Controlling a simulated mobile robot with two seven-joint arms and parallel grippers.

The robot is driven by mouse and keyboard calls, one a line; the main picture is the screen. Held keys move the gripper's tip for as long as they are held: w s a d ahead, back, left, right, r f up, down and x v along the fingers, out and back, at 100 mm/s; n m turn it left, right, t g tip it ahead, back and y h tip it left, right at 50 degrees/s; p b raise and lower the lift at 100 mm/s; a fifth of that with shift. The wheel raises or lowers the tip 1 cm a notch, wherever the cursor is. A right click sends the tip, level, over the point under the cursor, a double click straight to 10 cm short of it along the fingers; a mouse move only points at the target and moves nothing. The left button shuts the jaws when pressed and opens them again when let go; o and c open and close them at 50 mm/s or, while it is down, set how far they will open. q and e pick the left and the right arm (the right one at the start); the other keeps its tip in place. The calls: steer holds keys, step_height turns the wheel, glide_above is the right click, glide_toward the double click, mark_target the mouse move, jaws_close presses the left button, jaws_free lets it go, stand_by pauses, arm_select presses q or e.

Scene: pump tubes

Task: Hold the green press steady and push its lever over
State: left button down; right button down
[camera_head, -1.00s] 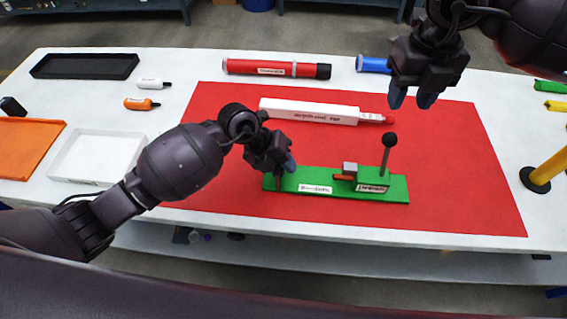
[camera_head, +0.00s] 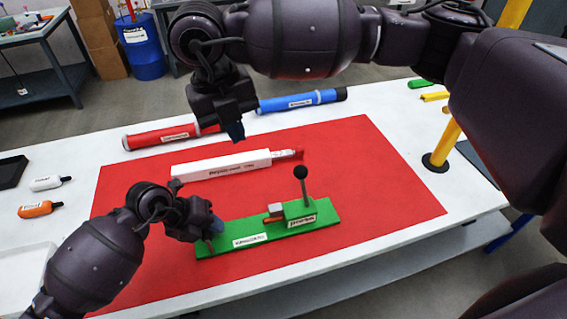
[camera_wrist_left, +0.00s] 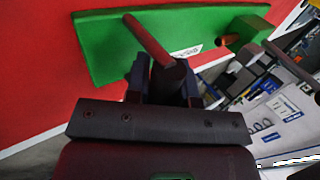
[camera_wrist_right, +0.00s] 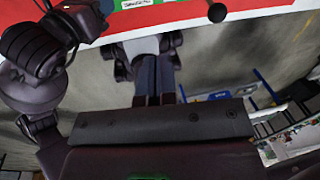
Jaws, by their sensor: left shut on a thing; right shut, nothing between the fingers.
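The green press (camera_head: 270,228) lies flat on the red mat (camera_head: 395,190). Its lever (camera_head: 301,173), a dark rod with a black ball on top, stands nearly upright near the right end. The ball also shows at the top of the right wrist view (camera_wrist_right: 217,12). My left gripper (camera_head: 214,229) is at the press's left end, shut on a reddish-brown post (camera_wrist_left: 148,40) that rises from the green base. My right gripper (camera_head: 236,134) is shut and empty, in the air above the white box and left of the lever, apart from it.
A long white box (camera_head: 220,165) with a red-tipped end lies behind the press. Red (camera_head: 160,137) and blue (camera_head: 300,101) tubes lie along the far edge. A yellow post (camera_head: 443,145) stands at the right. The mat right of the press is clear.

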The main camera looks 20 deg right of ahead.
steer(key=m, duration=0.1)
steer(key=d+m+h, duration=0.1)
steer(key=shift+w+d+m, duration=0.3)
steer(key=shift+w, duration=0.05)
steer(key=s+d+f, duration=0.1)
steer(key=d+f, duration=0.5)
steer(key=f, duration=0.4)
steer(key=shift+s+d+f, duration=0.2)
steer(key=shift+d, duration=0.2)
stand_by(0.3)
